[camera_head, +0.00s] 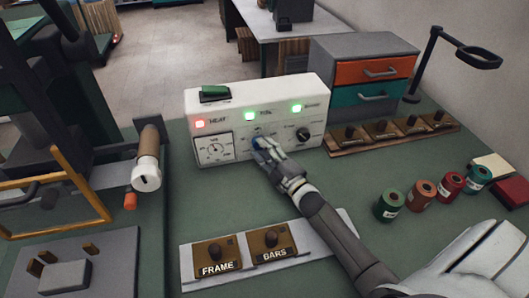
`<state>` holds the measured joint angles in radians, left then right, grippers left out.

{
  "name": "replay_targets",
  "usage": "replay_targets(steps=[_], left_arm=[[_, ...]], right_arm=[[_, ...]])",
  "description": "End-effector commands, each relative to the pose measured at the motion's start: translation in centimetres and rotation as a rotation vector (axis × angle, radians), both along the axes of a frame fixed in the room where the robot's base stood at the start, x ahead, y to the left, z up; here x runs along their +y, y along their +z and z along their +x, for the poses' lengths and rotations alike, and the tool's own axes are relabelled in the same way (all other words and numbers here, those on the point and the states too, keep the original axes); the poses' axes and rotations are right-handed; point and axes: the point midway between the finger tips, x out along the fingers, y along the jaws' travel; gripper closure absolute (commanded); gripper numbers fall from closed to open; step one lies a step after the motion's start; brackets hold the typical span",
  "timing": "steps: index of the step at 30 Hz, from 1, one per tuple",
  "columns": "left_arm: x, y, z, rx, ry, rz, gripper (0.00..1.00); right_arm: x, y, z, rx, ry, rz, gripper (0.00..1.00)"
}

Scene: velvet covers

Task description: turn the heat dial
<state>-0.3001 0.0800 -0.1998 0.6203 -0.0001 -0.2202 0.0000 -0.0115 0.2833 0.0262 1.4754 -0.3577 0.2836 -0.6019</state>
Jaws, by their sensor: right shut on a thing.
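The white control box (256,119) stands on the green table. It has a lit red lamp marked HEAT (199,124), two lit green lamps, a green switch on top and a gauge (214,149) at the left. My right gripper (264,152) reaches up from the lower right to the middle of the front panel. It is shut on the heat dial (257,142), which shows only as a bluish part and is mostly hidden by the fingers. How far it is turned cannot be told. A black knob (303,134) sits further right, apart from the gripper. My left gripper is not in view.
A plate with FRAME and BARS blocks (243,250) lies in front. Several thread spools (422,195) stand at the right. A drawer unit (362,66) and a rack of blocks (390,134) are behind right. A dark machine (75,120) fills the left.

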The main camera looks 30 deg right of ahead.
Motion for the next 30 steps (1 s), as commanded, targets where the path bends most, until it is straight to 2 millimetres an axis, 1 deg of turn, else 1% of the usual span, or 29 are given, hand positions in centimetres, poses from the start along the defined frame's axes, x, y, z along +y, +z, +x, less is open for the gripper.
replay_targets(steps=[13, 14, 18, 27, 30], left_arm=[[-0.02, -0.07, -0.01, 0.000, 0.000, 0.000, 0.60], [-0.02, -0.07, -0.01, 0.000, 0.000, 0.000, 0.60], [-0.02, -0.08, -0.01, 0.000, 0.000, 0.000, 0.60], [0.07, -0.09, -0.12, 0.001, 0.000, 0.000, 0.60], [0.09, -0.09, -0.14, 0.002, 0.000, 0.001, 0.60]], right_arm=[[-0.10, -0.05, 0.01, 0.000, -0.002, 0.009, 0.87], [-0.10, -0.05, 0.01, 0.000, -0.002, 0.008, 0.60], [-0.07, -0.05, 0.00, 0.000, -0.001, 0.008, 0.42], [-0.01, 0.02, 0.01, -0.001, -0.001, 0.007, 0.42], [-0.02, 0.52, 0.01, -0.002, 0.000, 0.006, 0.42]])
